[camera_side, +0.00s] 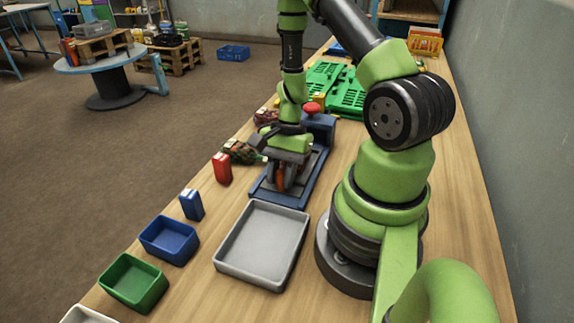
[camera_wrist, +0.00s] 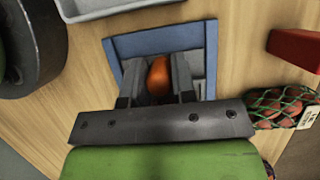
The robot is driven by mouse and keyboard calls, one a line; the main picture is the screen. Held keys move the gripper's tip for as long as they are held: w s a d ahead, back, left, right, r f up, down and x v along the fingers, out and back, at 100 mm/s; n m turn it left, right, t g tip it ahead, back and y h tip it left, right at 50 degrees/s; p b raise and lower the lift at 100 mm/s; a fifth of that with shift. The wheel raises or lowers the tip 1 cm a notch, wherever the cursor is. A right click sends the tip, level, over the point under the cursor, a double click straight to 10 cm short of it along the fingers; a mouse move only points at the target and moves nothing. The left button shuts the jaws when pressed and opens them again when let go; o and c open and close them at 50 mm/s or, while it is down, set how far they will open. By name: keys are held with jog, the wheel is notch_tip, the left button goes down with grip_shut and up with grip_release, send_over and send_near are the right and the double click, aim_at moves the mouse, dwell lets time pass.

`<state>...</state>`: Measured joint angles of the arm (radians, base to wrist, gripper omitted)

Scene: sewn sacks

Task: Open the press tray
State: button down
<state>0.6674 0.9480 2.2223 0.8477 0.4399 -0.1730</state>
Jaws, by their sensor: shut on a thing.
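The press stands on the bench in the side view, with a long blue base (camera_side: 262,194), a blue block (camera_side: 319,125) at its far end and a red button (camera_side: 312,107) on top. My gripper (camera_side: 280,178) is pointed down over the near part of the base. Its fingers are shut on a rounded orange handle (camera_wrist: 159,75), which shows between them in the wrist view, inside the blue frame (camera_wrist: 117,45). The handle's lower part and most of the press tray are hidden by my gripper.
A grey tray (camera_side: 249,275) lies just in front of the press. A red box (camera_side: 222,170), netted sacks (camera_side: 241,153), a blue box (camera_side: 192,206), a blue bin (camera_side: 160,254) and a green bin (camera_side: 122,291) line the left edge. Green crates (camera_side: 346,92) lie behind.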

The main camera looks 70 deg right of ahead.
jog(key=shift+a, duration=0.15)
jog(key=c, duration=0.9)
grip_release()
jog(key=shift+c, duration=0.2)
jog(key=shift+r, duration=0.1)
jog(key=v, duration=1)
jog(key=shift+a, duration=0.1)
